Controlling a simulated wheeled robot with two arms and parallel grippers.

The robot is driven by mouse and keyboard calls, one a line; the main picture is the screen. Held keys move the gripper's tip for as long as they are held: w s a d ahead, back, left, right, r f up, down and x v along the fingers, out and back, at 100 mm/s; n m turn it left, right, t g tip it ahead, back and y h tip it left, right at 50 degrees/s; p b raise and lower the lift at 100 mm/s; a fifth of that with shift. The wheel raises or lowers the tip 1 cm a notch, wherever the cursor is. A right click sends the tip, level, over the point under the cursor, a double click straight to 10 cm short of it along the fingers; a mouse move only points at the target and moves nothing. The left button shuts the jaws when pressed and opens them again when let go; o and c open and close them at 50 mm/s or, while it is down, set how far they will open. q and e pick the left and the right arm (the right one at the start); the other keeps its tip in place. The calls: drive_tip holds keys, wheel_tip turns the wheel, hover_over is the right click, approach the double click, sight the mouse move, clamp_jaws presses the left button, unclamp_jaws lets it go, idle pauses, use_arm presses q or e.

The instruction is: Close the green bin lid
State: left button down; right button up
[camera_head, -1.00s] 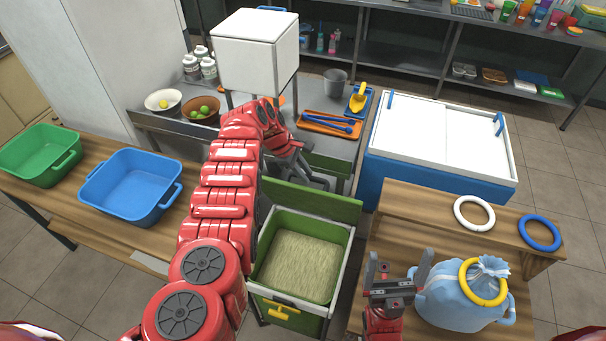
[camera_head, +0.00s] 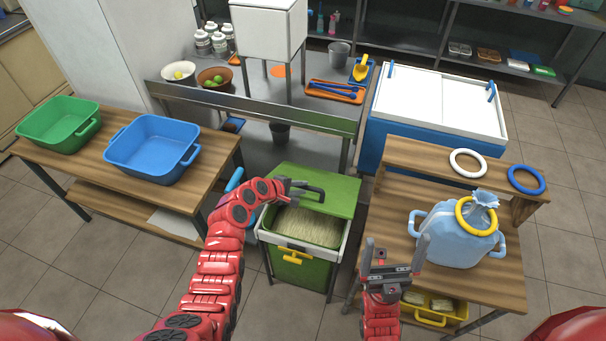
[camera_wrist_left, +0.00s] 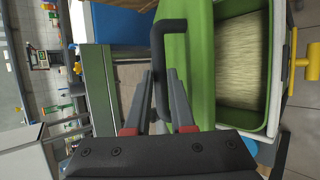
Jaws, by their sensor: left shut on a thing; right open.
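The green bin (camera_head: 305,270) stands between the two wooden tables, with a yellow handle (camera_head: 295,256) on its front. Its green lid (camera_head: 335,187) hangs over the back part. Pale fibrous filling (camera_head: 308,227) shows at the front, so the bin is partly open. My left gripper (camera_head: 303,188) is at the lid, shut on its dark handle (camera_wrist_left: 168,28). In the left wrist view, the handle runs down between my left fingers (camera_wrist_left: 160,90), and the lid (camera_wrist_left: 202,60) lies beside them. My right gripper (camera_head: 395,252) is open and empty, above the right table.
The left table holds a green tub (camera_head: 62,125) and a blue tub (camera_head: 152,150). The right table (camera_head: 400,195) holds a blue bag-like container (camera_head: 452,237) with a yellow ring, and white and blue rings. A metal counter (camera_head: 310,112) and a white-topped chest (camera_head: 437,103) stand behind.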

use_arm(q)
drive_tip(key=s+f+t+h+b, duration=0.1)
drive_tip(key=s+f+b, duration=0.1)
drive_tip(key=f+b, duration=0.3)
drive_tip(key=s+a+f+m+t+h+b, duration=0.1)
drive_tip(key=f+b, duration=0.5)
drive_tip(key=b, duration=0.6)
drive_tip(key=s+a+f+t+b, duration=0.1)
drive_tip(key=s+f+t+b, duration=0.2)
drive_tip(key=f+b, duration=0.3)
drive_tip(key=shift+s+a+m+h+b, duration=0.2)
drive_tip(key=shift+s+m+h+b, duration=0.25)
drive_tip(key=shift+b, duration=1.4)
drive_tip(key=shift+s+f, duration=0.1)
drive_tip(key=c, duration=1.2)
unclamp_jaws()
drive_tip(key=o, duration=0.4)
drive_tip(key=shift+f, duration=0.1)
drive_tip(key=shift+o, duration=0.2)
drive_tip(key=v, duration=1.7)
drive_tip(key=shift+b, duration=0.3)
